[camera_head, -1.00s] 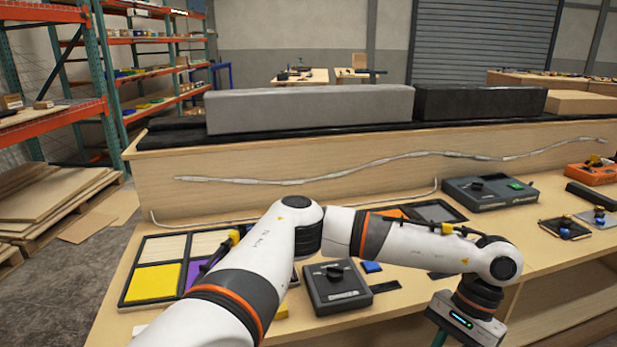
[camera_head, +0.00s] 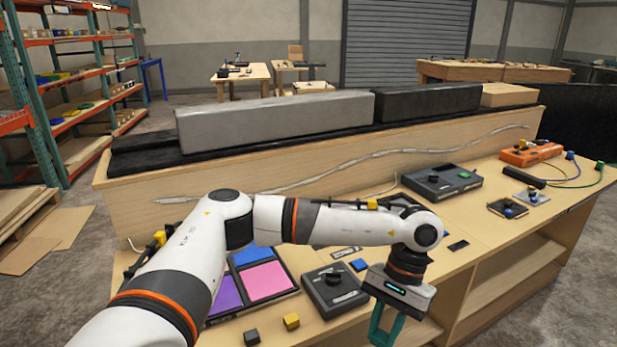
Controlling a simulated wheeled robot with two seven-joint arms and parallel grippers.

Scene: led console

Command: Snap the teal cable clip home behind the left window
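My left arm reaches in from the left. Its gripper (camera_head: 384,330) hangs over the table's front edge, beside the black knob box, with two teal prongs pointing down. Their lower ends run close to the picture's bottom edge, and I cannot tell whether they are bare fingers or hold something teal. I cannot make out a separate teal cable clip. No left window can be identified for certain. A panel of coloured squares (camera_head: 267,280), showing blue, pink and purple, lies partly hidden behind my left arm. My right gripper is not in view.
A black knob box (camera_head: 335,292) stands on the table near the gripper. A dark console (camera_head: 440,184) and an orange box (camera_head: 530,153) with cables stand farther right. A yellow block (camera_head: 291,321) and a dark block (camera_head: 252,338) lie near the front edge. A wooden ledge (camera_head: 300,172) runs behind.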

